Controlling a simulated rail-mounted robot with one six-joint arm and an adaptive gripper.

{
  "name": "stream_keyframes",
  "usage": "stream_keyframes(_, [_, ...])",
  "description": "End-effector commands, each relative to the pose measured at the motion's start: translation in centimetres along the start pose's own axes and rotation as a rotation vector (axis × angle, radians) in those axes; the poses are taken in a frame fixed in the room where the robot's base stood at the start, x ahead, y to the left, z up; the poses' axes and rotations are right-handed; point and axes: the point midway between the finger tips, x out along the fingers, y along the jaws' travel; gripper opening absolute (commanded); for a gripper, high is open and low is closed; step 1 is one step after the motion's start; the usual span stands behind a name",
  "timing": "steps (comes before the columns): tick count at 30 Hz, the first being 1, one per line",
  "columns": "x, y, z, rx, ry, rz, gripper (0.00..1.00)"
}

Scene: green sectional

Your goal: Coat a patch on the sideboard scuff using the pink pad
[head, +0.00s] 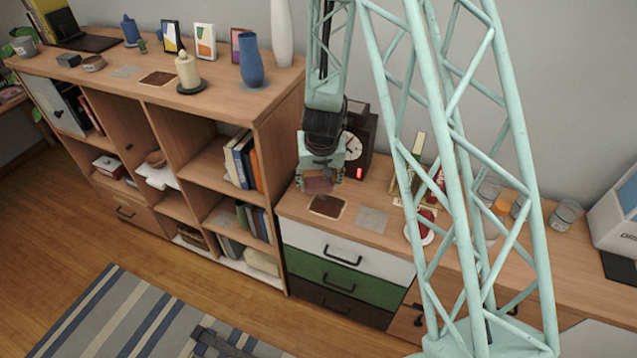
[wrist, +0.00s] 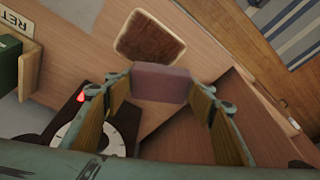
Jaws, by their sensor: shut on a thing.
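My gripper (head: 319,174) is shut on the pink pad (head: 318,185) above the lower sideboard (head: 290,206). In the wrist view the pad (wrist: 162,83) shows as a dull pink block between the two fingers (wrist: 160,92). A brown scuff patch (head: 328,206) with a pale edge lies on the sideboard top, just below and in front of the pad. In the wrist view this patch (wrist: 150,37) is just beyond the pad. The pad looks held above the surface; its underside is hidden. A grey square patch (head: 373,220) lies to the right of the brown one.
A dark clock (head: 357,140) with a red light stands close behind my gripper. The taller shelf unit (head: 278,105) rises at the left and bears another brown patch (head: 158,79), a candle and a blue vase (head: 251,62). Jars (head: 565,215) stand at the right.

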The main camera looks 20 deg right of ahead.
Motion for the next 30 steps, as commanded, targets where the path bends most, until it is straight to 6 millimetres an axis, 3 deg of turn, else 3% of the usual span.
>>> stream_keyframes(9, [-2.0,0.1,-0.6,0.001,0.000,0.000,0.41])
stream_keyframes(30, [-2.0,0.1,-0.6,0.001,0.000,0.000,0.41])
